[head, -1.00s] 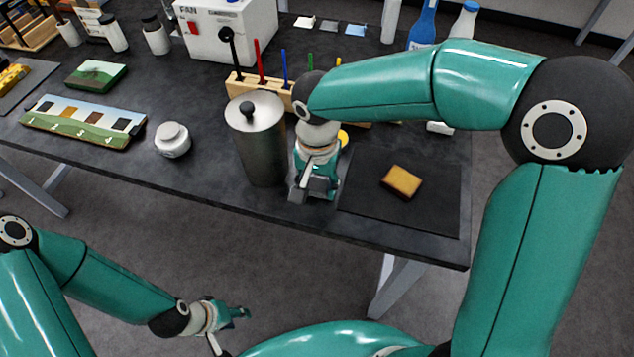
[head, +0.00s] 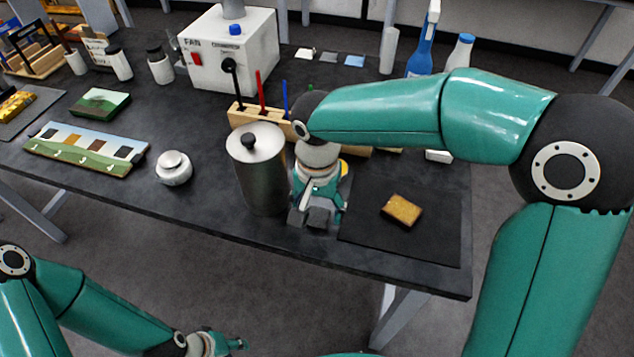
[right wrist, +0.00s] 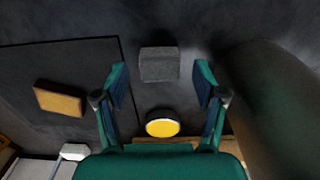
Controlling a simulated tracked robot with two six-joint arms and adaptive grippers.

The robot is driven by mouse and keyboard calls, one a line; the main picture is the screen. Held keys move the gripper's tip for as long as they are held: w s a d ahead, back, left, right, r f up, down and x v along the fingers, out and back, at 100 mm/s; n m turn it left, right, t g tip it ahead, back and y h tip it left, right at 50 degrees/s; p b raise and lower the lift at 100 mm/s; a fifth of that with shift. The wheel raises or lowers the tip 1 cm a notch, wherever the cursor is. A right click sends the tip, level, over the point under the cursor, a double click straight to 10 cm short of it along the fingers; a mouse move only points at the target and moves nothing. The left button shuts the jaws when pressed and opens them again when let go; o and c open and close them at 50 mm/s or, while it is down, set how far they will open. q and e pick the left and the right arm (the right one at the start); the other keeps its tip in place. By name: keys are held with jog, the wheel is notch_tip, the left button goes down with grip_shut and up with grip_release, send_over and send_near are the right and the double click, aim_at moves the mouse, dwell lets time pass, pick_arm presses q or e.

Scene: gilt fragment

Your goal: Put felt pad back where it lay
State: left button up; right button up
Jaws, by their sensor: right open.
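A small grey block, which I take for the felt pad (right wrist: 158,64), lies on the dark table between the fingertips of my right gripper (right wrist: 160,72). Gaps show on both sides, so neither finger touches it. In the head view the felt pad (head: 318,217) shows near the front table edge, below my right gripper (head: 316,204), which is open and points down beside the metal canister (head: 262,180). My left gripper (head: 236,343) is low at the bottom edge, away from the table; its fingers are too small to read.
A black mat (head: 430,240) with a golden-brown fragment (head: 401,209) lies right of my right gripper. A yellow disc (right wrist: 162,124) with a dark rim lies near it. A wooden rack (head: 243,116) stands behind the canister.

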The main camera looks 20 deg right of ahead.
aim_at(318, 216)
notch_tip(318, 216, up, 10)
jog(key=shift+p, duration=0.3)
dwell(0.4)
